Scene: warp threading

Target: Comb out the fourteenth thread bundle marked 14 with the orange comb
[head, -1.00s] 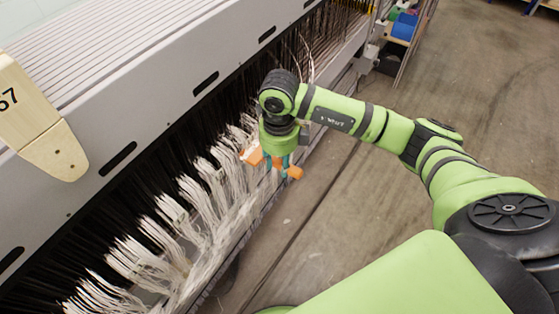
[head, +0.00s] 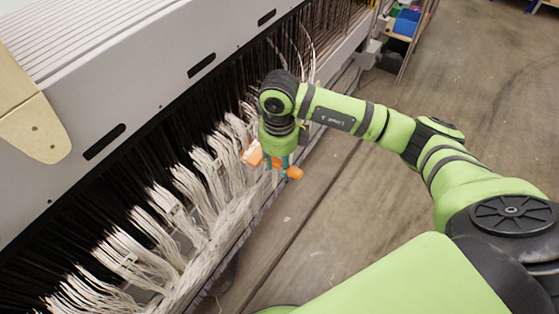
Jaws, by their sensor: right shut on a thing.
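My right gripper (head: 276,163) points down at the near edge of the loom and is shut on the orange comb (head: 294,173). The comb sticks out on both sides of the fingers, and its left end is at the white threads. Several white thread bundles (head: 190,190) hang in a row along the loom's front, from the lower left up to the gripper. The bundle right behind the gripper is partly hidden by it. I cannot read any number 14 on the bundles. My left gripper is not in view.
The grey loom body (head: 150,75) with slots runs diagonally above the threads. A wooden piece (head: 38,128) is at the far left. Open floor (head: 400,200) lies to the right. A shelf with blue bins (head: 405,23) stands at the top right.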

